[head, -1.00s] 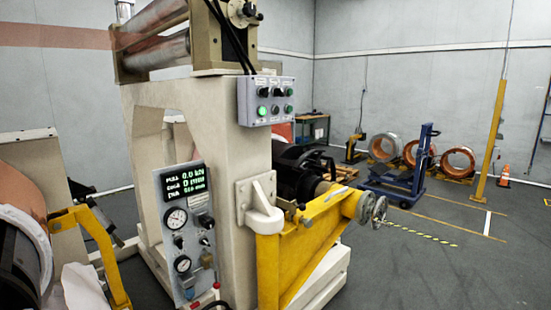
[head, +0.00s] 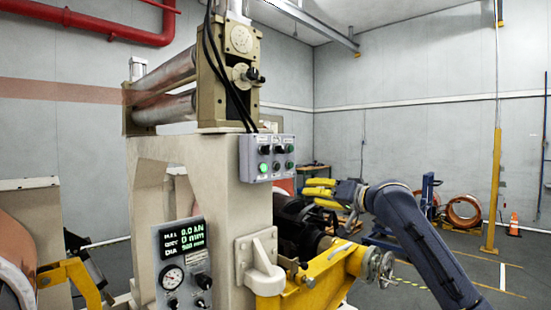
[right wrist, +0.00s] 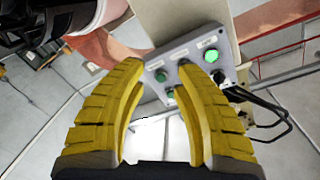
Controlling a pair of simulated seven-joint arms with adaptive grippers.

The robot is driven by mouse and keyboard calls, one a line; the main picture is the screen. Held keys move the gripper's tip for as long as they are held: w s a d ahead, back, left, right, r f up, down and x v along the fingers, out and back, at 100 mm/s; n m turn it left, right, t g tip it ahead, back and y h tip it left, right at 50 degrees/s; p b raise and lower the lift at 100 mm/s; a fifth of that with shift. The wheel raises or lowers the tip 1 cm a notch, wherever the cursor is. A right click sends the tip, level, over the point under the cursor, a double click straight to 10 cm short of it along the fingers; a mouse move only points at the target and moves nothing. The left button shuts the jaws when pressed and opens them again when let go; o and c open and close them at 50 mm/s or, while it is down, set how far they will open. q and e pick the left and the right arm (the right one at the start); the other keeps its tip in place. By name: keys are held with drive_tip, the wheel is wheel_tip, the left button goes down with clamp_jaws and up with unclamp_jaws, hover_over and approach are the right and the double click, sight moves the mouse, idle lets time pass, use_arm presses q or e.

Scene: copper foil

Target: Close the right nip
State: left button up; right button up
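The nip is the pair of horizontal rollers (head: 165,85) at the top of the cream machine, held by a beige end block (head: 229,70). A grey control box (head: 267,158) with several buttons and one lit green button hangs below the block. My right gripper (head: 308,193) has yellow fingers, to the right of and below the box, apart from it in the head view. In the right wrist view the yellow fingers (right wrist: 160,75) are spread with nothing held, and the control box (right wrist: 190,70) shows beyond and between their tips. My left gripper is out of view.
A gauge panel (head: 185,265) with a green-lit display is on the machine front. A yellow swing arm (head: 320,275) with a handwheel (head: 380,268) projects below my right arm. Black cables (head: 222,60) drop to the box. Copper coils (head: 463,212) stand at the back right.

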drive_tip(key=s+a+r+n+y, duration=0.1)
drive_tip(key=s+a+r+n, duration=0.1)
drive_tip(key=s+r, duration=0.8)
approach(268, 146)
drive_tip(key=shift+g, duration=0.3)
drive_tip(key=x, duration=1)
drive_tip(key=shift+f, duration=0.35)
clamp_jaws()
